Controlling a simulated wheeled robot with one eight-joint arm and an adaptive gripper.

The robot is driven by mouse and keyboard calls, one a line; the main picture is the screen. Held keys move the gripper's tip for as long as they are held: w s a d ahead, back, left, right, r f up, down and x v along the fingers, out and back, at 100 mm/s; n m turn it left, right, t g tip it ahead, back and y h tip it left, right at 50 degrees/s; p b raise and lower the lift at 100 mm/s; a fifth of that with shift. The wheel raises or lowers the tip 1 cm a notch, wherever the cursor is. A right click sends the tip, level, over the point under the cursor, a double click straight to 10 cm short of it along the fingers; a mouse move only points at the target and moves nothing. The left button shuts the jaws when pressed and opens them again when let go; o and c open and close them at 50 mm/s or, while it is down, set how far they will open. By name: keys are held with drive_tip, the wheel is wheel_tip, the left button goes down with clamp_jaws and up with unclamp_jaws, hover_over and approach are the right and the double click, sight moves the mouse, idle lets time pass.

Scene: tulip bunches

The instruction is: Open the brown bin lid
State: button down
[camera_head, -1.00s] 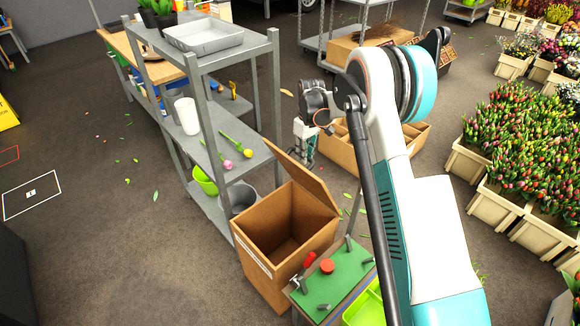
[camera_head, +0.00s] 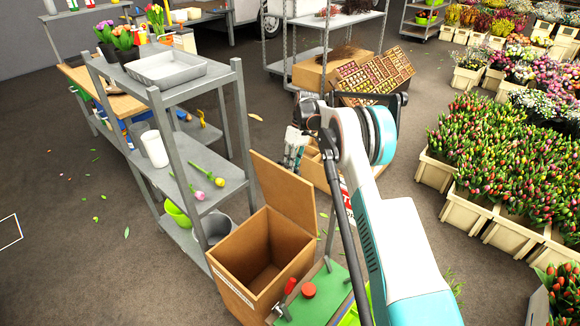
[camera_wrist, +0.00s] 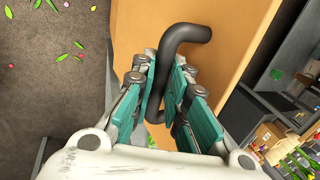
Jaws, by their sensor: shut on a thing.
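The brown bin (camera_head: 236,291) stands in the lower middle of the head view, its dark inside showing. Its lid (camera_head: 283,195) is hinged at the back edge and stands nearly upright. In the wrist view the lid (camera_wrist: 225,60) fills the middle as a tan panel with a bent black handle (camera_wrist: 187,33). My gripper (camera_wrist: 161,78) is shut on this handle, with a teal finger on each side. In the head view my gripper (camera_head: 293,145) is behind the lid's top edge, and its hold on the handle is hidden there.
A grey shelf unit (camera_head: 195,190) stands close at the bin's left. A green-topped table (camera_head: 318,290) with a red knob (camera_head: 309,290) is close at its right. Crates of tulips (camera_head: 480,150) stand farther right. The floor at left is mostly clear.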

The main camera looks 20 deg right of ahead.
drive_tip(key=shift+f, duration=0.15)
drive_tip(key=c, duration=1.6)
unclamp_jaws()
drive_tip(key=shift+w+f, duration=0.1)
drive_tip(key=shift+o, duration=0.2)
drive_tip(key=shift+r, duration=0.2)
drive_tip(key=v, duration=1.1)
drive_tip(key=shift+r, duration=0.4)
